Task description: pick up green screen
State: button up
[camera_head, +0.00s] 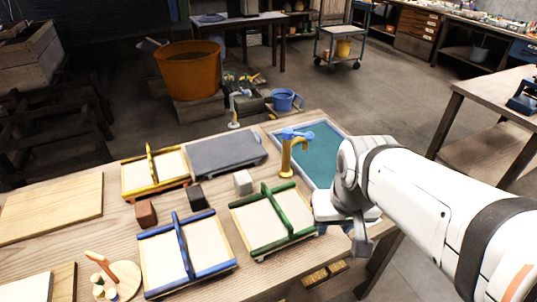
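The green screen (274,209) is a flat cream panel with green side bars and a raised green bar across its middle. It lies on the wooden table, right of a similar blue screen (181,246). My gripper (357,240) is at the end of my white arm, to the right of the green screen and apart from its handle bar. The arm's end hides most of the gripper, so I cannot tell whether its fingers are open or shut.
A yellow screen (155,172) and a grey slab (227,152) lie behind. A green-blue basin (318,152) with a yellow tap-like fitting (289,158) is behind the gripper. Small blocks, including a white one (243,182), stand between the screens. A wooden board (52,207) lies left.

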jog(key=n+g+p, duration=0.3)
jog(key=n+p, duration=0.1)
jog(key=p, duration=0.5)
send_over(276, 203)
notch_tip(276, 203, down, 8)
jog(key=shift+d+f, duration=0.1)
jog(key=shift+f, duration=0.15)
jog(key=shift+f+p, duration=0.85)
jog(key=shift+f, duration=3.25)
jog(key=shift+c, duration=0.4)
jog(key=shift+w, duration=0.1)
grip_shut()
